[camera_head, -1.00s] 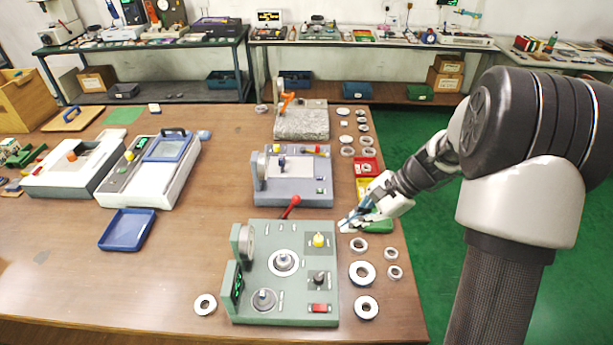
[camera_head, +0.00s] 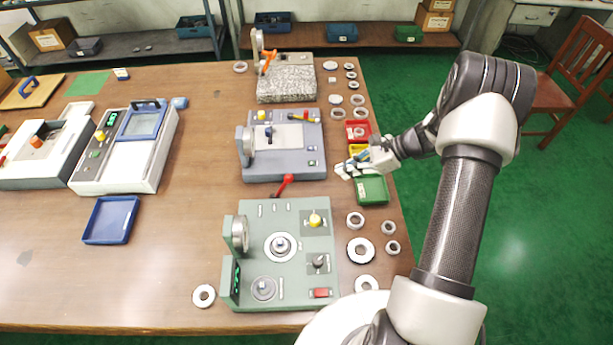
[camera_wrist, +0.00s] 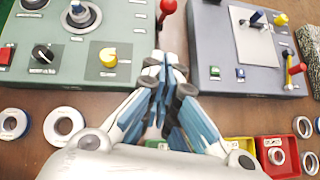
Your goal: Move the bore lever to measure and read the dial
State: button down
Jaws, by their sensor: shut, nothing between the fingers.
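The green gauge station (camera_head: 300,212) stands at the near middle of the table. A red-handled lever (camera_head: 285,182) leans up from its far edge; the handle also shows at the top of the wrist view (camera_wrist: 168,7). A round upright dial (camera_head: 239,234), seen edge-on, and a green-lit display (camera_head: 236,279) are on its left side; I cannot read either. A blue-grey station (camera_head: 285,165) behind it has a red-and-yellow lever (camera_head: 302,116). I cannot tell which lever is the bore lever. My gripper (camera_head: 340,169) is shut and empty, right of the gap between the stations, touching neither lever.
Red (camera_head: 357,139), yellow (camera_head: 357,150) and green (camera_head: 372,190) trays lie beside my gripper. Several loose rings (camera_head: 360,251) line the right edge. A granite-like block stand (camera_head: 287,90) is behind. A blue tray (camera_head: 110,220) lies left, with bare table around it.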

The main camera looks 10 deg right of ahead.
jog(key=b+x, duration=0.1)
jog(key=x, duration=0.8)
jog(key=shift+a+f, duration=0.1)
jog(key=shift+f, duration=0.05)
jog(key=a, duration=0.1)
jog(key=w+a, duration=0.1)
jog(key=a, duration=0.2)
jog(key=shift+w+a+b, duration=0.15)
jog(key=shift+w+b, duration=0.2)
jog(key=shift+w+a+r+h+p, duration=0.1)
jog(key=shift+a+r+h+p, duration=0.3)
jog(key=shift+p, duration=0.1)
